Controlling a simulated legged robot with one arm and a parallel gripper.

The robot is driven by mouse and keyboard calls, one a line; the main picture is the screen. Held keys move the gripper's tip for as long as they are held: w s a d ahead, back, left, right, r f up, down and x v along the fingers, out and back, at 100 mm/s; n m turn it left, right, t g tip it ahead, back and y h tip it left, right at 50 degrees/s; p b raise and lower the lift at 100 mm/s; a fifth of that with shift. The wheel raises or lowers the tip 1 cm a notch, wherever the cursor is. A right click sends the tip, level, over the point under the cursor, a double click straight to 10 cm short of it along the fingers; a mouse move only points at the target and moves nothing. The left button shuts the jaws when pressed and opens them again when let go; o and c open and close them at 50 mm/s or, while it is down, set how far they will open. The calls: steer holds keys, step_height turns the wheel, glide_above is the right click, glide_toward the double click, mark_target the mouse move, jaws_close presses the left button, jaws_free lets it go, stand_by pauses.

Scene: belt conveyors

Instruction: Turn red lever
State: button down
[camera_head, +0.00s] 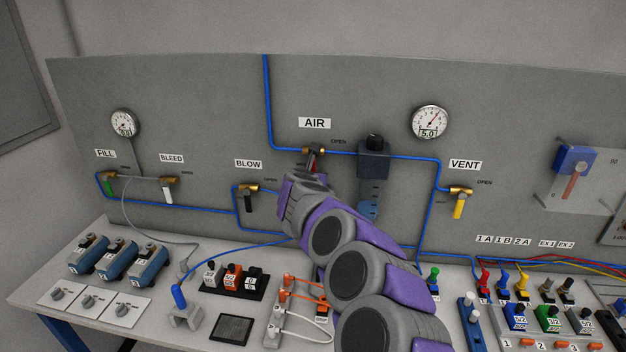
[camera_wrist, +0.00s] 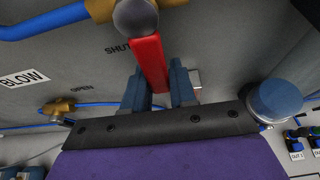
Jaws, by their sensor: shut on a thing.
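The red lever (camera_wrist: 149,63) hangs from a brass valve (camera_wrist: 100,8) on the grey panel, and it points down beside the word SHUT in the wrist view. In the head view the red lever (camera_head: 312,159) shows only in part under the AIR label (camera_head: 314,122), with the word OPEN to the right of the valve. My gripper (camera_wrist: 160,85) has one finger on each side of the lever's lower end and is shut on it. In the head view my wrist hides the lever's lower end and the fingers.
The BLOW valve (camera_head: 248,189) with a black handle is left of my arm. The VENT valve (camera_head: 460,191) with a yellow handle is to the right. A dark regulator (camera_head: 373,160) stands close right of my wrist. Blue pipes run along the panel. The bench below holds several switches and connectors.

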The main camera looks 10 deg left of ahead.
steer(key=shift+a+r, duration=0.2)
steer(key=shift+r, duration=0.35)
steer(key=c, duration=1.3)
jaws_free()
steer(key=shift+o, duration=0.8)
steer(key=shift+s, duration=0.15)
steer(key=shift+o, duration=0.7)
steer(key=shift+f, duration=0.1)
steer(key=shift+a+f, duration=0.1)
steer(key=shift+f, duration=0.2)
steer(key=v, duration=1.7)
steer(key=shift+s+f, duration=0.1)
